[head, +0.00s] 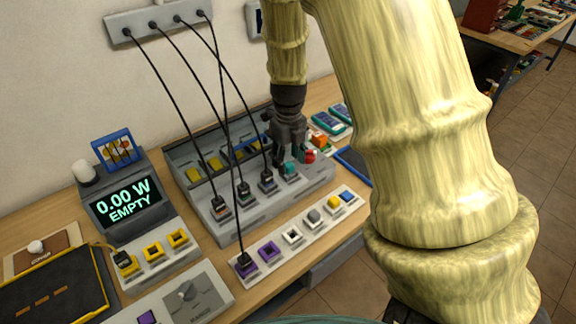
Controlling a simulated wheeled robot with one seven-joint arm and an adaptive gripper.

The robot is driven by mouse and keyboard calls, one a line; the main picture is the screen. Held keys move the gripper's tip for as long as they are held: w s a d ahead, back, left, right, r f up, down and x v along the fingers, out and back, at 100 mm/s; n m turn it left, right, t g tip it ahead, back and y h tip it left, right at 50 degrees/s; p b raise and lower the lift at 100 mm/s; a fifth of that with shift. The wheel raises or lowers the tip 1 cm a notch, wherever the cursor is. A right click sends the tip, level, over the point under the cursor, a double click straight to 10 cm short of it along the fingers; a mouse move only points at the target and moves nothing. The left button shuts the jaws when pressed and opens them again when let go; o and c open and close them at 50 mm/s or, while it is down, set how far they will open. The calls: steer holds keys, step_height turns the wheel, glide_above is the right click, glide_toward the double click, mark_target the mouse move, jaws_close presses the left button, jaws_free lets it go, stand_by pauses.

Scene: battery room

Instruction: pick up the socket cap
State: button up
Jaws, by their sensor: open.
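My gripper (288,156) points down at the right part of the grey charging unit (215,228), with its fingers apart. A small teal cap-like piece (290,169) sits on the unit just below and in front of the fingertips. A red piece (310,156) is just right of the fingers. I cannot tell which of these is the socket cap. The fingers hide part of the unit behind them, and contact with either piece cannot be told.
Black cables run from the wall power strip (158,21) to plugs on the unit, close left of my gripper. A socket strip (330,213) lies in front. A display (125,202) reads "0.00 W EMPTY". Teal-edged packs (328,122) lie behind right.

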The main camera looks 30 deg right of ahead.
steer(key=shift+s+f, duration=0.15)
steer(key=shift+f, duration=0.4)
steer(key=c, duration=0.9)
steer(key=shift+r, duration=0.1)
